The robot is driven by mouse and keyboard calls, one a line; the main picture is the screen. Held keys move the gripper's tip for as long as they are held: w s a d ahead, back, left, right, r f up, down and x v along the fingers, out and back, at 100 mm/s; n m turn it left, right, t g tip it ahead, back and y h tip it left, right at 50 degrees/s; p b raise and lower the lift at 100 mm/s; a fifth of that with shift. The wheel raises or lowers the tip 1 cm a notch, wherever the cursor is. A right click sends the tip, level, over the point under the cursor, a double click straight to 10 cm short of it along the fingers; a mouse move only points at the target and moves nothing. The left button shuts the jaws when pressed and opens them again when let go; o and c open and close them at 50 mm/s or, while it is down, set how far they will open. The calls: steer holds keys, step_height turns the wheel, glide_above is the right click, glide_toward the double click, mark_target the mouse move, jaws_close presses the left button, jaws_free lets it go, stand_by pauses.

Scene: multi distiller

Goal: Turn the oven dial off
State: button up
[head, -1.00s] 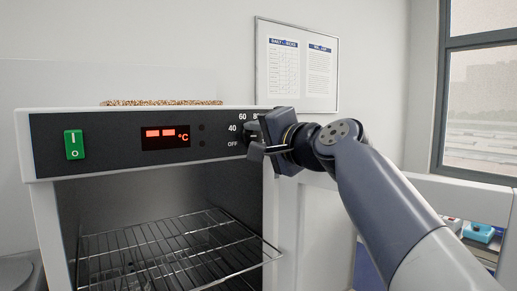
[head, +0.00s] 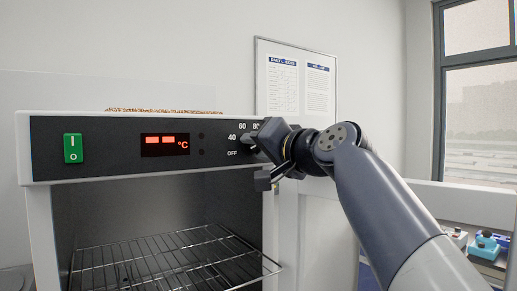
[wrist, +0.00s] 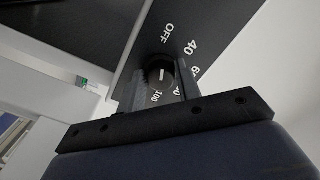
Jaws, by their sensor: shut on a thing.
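The oven dial (wrist: 154,75) is a round black knob with a white mark, on the right of the dark control panel (head: 105,148). In the head view, the dial (head: 250,141) is largely hidden behind my gripper (head: 256,158). In the wrist view, my gripper (wrist: 157,85) is shut on the dial, with one finger on each side. Labels OFF, 40, 60, 80 and 100 ring the dial. The white mark is short, and I cannot tell which label it points to.
The oven is open below, with a wire rack (head: 170,262). A window (head: 478,95) is at right.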

steer(key=o, duration=0.9)
steer(key=b+v, duration=0.1)
steer(key=v, duration=0.9)
steer(key=shift+s+d+b, duration=0.2)
steer(key=shift+s+b, duration=0.1)
steer(key=shift+b, duration=0.05)
steer(key=p+x, duration=0.1)
steer(key=x, duration=1)
steer(key=shift+p, duration=0.4)
steer(key=shift+s+d, duration=0.1)
